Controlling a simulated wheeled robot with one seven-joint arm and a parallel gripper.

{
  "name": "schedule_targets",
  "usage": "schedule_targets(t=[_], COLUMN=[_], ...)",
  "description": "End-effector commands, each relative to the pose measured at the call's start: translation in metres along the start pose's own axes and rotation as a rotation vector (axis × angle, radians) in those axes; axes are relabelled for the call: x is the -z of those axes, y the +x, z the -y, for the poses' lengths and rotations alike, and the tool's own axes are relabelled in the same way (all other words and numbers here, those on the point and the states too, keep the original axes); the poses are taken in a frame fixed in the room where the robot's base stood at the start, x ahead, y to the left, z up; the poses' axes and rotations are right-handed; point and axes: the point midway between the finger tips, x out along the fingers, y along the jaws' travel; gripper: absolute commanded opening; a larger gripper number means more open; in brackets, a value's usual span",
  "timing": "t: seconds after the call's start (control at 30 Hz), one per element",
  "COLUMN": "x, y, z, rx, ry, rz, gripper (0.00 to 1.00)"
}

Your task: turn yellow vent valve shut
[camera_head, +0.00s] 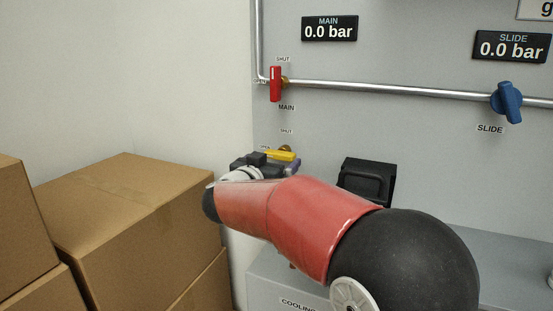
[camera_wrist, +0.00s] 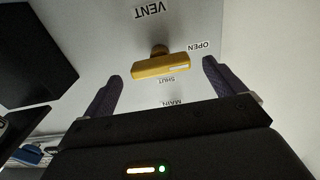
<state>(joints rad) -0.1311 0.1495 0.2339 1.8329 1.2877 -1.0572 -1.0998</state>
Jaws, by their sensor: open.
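The yellow vent valve (camera_head: 281,155) is a bar handle on the grey panel, at the far end of my arm in the head view. In the wrist view the handle (camera_wrist: 158,67) lies nearly crosswise on its brass stem, with its white-marked end towards the OPEN label (camera_wrist: 198,46). The SHUT label (camera_wrist: 175,82) is beside its long side. My gripper (camera_wrist: 161,71) is open, with one dark finger off each end of the handle and a gap visible at both. In the head view my gripper (camera_head: 268,163) partly hides the valve.
The red main valve (camera_head: 275,84) and a metal pipe (camera_head: 390,91) are above. The blue slide valve (camera_head: 508,102) is at right. A black box-like part (camera_head: 367,182) stands right of my gripper. Cardboard boxes (camera_head: 125,215) fill the left.

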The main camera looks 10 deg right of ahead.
Motion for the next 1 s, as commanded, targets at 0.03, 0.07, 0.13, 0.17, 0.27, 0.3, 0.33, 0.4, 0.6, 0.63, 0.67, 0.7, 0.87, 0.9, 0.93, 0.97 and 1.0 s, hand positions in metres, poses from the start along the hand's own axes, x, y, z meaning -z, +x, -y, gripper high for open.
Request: schedule_targets(t=[0.03,0.07,0.13,0.17,0.27,0.3,0.33,0.4,0.6,0.63,0.67,0.7,0.87,0.9,0.93,0.97,1.0], x=[0.000,0.000,0.000,0.000,0.000,0.000,0.000,0.000,0.000,0.000,0.000,0.000,0.000,0.000,0.000,0.000,0.000], y=[0.008,0.012,0.018,0.021,0.025,0.026,0.026,0.026,0.026,0.026,0.026,0.026,0.025,0.025,0.025,0.025,0.025], z=[-0.001,-0.001,0.000,0.000,0.000,0.000,0.000,0.000,0.000,0.000,0.000,0.000,0.000,0.000,0.000,0.000,0.000], rx=[-0.003,-0.003,-0.001,0.000,0.000,0.001,0.001,0.001,0.001,0.001,0.001,0.001,0.001,0.001,0.001,0.001,0.001], ry=[0.000,0.001,0.001,0.001,0.001,0.000,0.000,0.000,0.001,0.001,0.001,0.001,0.001,0.001,0.002,0.003,0.006], rz=[0.000,0.000,0.000,0.000,0.000,0.000,0.000,-0.001,-0.001,-0.001,-0.001,-0.001,-0.001,-0.001,-0.001,-0.001,-0.001], gripper=[0.95,0.95,0.95,0.95,0.95,0.95,0.95,0.95,0.83,0.79,0.75,0.70,0.50,0.50,0.50,0.50,0.50])
